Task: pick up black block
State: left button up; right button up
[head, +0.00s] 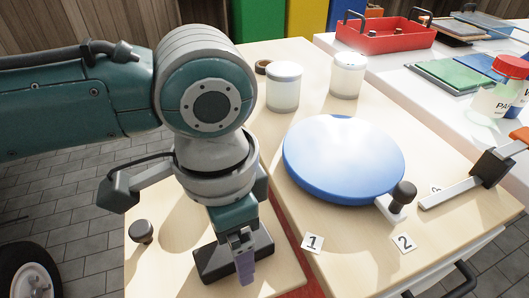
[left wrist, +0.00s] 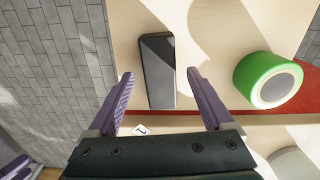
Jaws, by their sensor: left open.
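The black block (head: 207,264) lies on the light wooden bench at the lower left of the head view, partly hidden behind my left gripper (head: 243,266). In the left wrist view the long dark block (left wrist: 157,70) lies ahead of my left gripper (left wrist: 162,76). The two purple fingers are apart, one to each side of the block's line, and nothing is held between them. I cannot tell how high the fingertips are above the block. My right gripper is not in view.
A green tape roll (left wrist: 268,80) lies right of the block in the wrist view. In the head view, a dark knob (head: 141,230) stands left of my gripper. A blue disc (head: 340,158), two white jars (head: 284,88) and a bar clamp (head: 455,187) are to the right.

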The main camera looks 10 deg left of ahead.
pick_arm(q)
jog(key=shift+c, duration=0.3)
jog(key=shift+r, duration=0.1)
grip_shut()
